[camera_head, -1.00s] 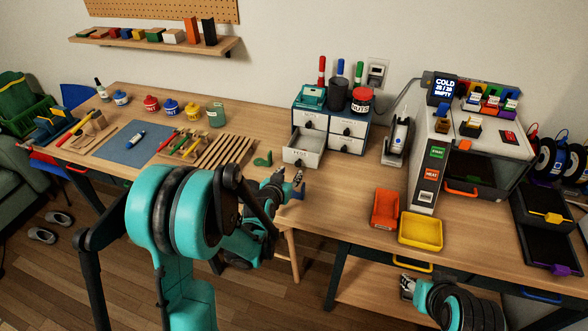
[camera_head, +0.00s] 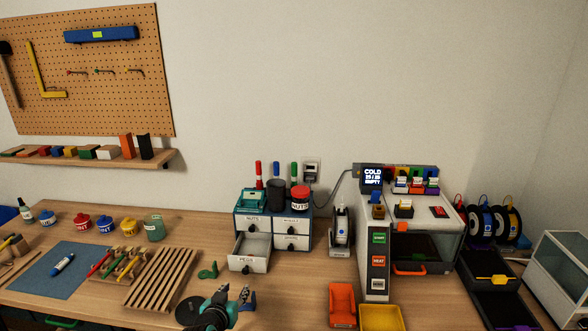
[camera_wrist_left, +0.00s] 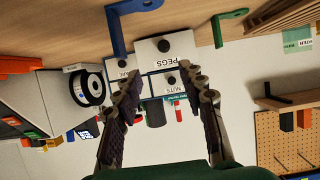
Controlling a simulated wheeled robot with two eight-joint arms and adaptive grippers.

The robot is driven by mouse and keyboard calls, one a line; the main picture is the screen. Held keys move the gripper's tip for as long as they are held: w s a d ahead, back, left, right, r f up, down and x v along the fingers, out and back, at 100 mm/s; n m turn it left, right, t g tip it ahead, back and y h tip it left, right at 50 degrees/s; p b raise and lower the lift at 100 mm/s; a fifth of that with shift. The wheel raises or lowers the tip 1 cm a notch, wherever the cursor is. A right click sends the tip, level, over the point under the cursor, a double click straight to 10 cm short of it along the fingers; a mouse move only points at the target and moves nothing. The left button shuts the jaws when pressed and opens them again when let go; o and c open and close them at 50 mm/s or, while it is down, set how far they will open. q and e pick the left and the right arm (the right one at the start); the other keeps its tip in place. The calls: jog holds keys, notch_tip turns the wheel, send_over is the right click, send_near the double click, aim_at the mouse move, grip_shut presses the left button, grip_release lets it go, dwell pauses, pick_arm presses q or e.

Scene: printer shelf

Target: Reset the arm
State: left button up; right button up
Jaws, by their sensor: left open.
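My left gripper (camera_head: 233,294) shows at the bottom of the head view, low in front of the small drawer cabinet (camera_head: 291,226). Its two fingers are apart with nothing between them. In the left wrist view the open fingers (camera_wrist_left: 159,88) frame the cabinet, which appears upside down. The cabinet's lower left drawer (camera_head: 249,262), which reads PEGS in the wrist view, is pulled out. The gripper does not appear to touch it. Most of my left arm is below the head view's edge. My right gripper is not in view.
A green hook-shaped piece (camera_head: 208,270) and a slatted wooden rack (camera_head: 160,279) lie left of the gripper. An orange bin (camera_head: 342,305) and a yellow bin (camera_head: 382,318) stand to its right, before the printer (camera_head: 418,225). Bare tabletop lies between the cabinet and the bins.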

pick_arm(q)
jog(key=s+d+r+g, duration=0.1)
jog(key=s+r+g, duration=0.1)
jog(key=s, duration=1)
jog(key=s+d+r+g, duration=0.1)
jog(key=s+g, duration=0.3)
jog(key=s, duration=0.9)
jog(key=shift+s+d+r+y, duration=0.2)
jog(key=shift+d+r+y, duration=0.1)
jog(key=shift+r, duration=0.05)
